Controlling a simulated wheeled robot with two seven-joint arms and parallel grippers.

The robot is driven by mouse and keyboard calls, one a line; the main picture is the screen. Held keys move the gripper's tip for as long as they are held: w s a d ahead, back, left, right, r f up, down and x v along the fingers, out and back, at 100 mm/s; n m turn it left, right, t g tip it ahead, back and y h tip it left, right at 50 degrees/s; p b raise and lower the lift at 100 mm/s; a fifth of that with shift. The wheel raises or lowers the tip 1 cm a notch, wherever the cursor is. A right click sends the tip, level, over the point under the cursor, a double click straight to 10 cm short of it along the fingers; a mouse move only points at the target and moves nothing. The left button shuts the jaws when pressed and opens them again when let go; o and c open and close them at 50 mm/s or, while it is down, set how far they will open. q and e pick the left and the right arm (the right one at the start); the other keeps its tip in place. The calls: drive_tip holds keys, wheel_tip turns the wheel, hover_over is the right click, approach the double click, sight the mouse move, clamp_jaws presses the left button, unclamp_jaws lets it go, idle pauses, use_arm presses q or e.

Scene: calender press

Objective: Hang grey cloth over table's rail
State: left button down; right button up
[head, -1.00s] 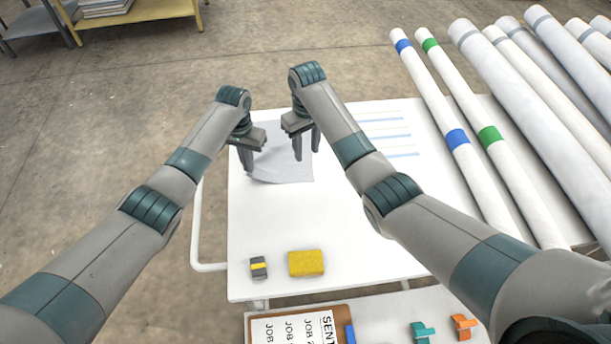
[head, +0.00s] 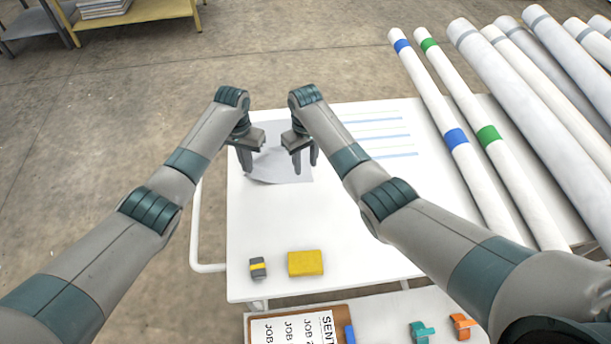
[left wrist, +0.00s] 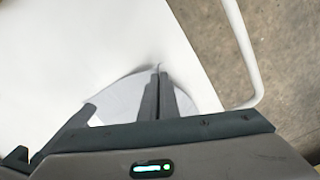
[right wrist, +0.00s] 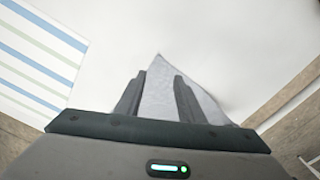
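The grey cloth (head: 280,168) lies on the white table (head: 330,220), near its far left part, with its left edge lifted or curled. My left gripper (head: 246,166) is at the cloth's left side. In the left wrist view its fingers (left wrist: 157,75) are together with a fold of cloth pinched at the tips. My right gripper (head: 305,168) is over the cloth's right side. In the right wrist view its fingers (right wrist: 160,80) are apart, with a cloth corner (right wrist: 160,100) showing between and below them. The table's white tubular rail (head: 194,235) runs along the left side, bare where visible.
A yellow block (head: 306,263) and a small dark block with a yellow band (head: 258,267) lie near the table's front edge. Blue and green stripes (head: 385,135) show right of the cloth. Long white rolls (head: 470,150) lie at the right. A clipboard (head: 300,325) is on a lower surface.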

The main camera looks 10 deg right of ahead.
sight(306, 176)
drive_tip(key=shift+f, duration=1.8)
clamp_jaws()
drive_tip(key=shift+r, duration=2.5)
